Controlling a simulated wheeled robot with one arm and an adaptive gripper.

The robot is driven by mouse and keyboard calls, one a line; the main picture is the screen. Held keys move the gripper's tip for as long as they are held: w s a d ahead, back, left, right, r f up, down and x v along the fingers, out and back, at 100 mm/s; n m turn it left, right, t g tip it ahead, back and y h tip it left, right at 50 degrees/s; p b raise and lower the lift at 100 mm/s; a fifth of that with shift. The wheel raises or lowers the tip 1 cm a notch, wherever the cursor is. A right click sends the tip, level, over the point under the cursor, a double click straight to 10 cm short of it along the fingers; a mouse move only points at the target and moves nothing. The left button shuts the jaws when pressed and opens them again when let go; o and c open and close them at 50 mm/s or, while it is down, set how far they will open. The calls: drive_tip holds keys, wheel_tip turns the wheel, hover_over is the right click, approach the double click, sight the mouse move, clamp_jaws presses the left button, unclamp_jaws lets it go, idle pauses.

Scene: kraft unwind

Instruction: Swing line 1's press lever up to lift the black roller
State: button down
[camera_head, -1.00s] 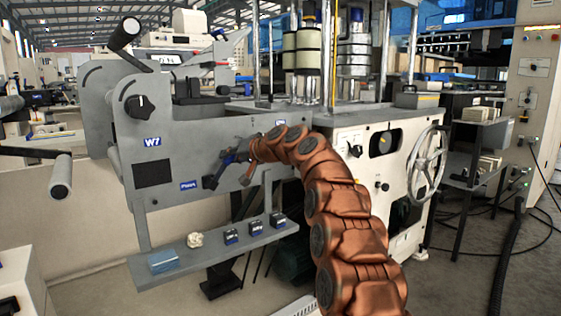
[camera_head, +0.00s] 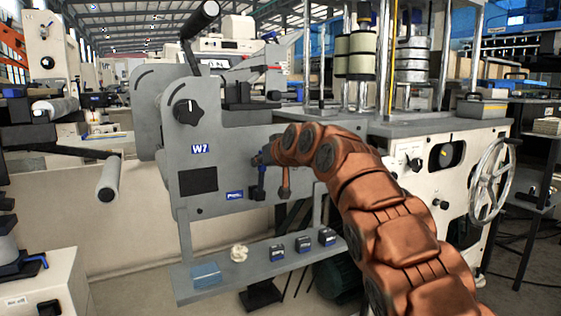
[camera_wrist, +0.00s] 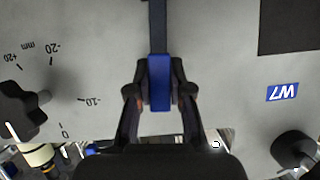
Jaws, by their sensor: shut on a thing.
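The press lever (camera_wrist: 158,28) is a dark bar with a blue grip (camera_wrist: 160,82) in the wrist view, in front of the grey W7 panel (camera_head: 225,165). My gripper (camera_wrist: 160,92) is shut around the blue grip, one finger on each side. In the head view the lever stands about upright, its lower end (camera_head: 258,191) on the panel, and my arm hides part of the grip. A black cylinder (camera_head: 201,20) sits on an arm at the panel's top; I cannot tell whether it is the black roller.
A black knob (camera_head: 187,111) is left of the lever. An orange-brown piece (camera_head: 285,184) hangs just to its right. A shelf (camera_head: 225,285) with small boxes juts out below. A pale roller (camera_head: 108,180) sticks out at the left, a handwheel (camera_head: 491,183) at the right.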

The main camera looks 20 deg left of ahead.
drive_tip(key=shift+s+a+f, duration=0.15)
drive_tip(key=shift+a, duration=0.1)
drive_tip(key=c, duration=1.2)
unclamp_jaws()
drive_tip(key=shift+o, duration=0.8)
drive_tip(key=shift+d, duration=0.15)
drive_tip(key=shift+s+d+r, duration=0.15)
drive_tip(key=shift+d+r, duration=0.1)
drive_tip(key=shift+r, duration=0.15)
drive_tip(key=v, duration=1.1)
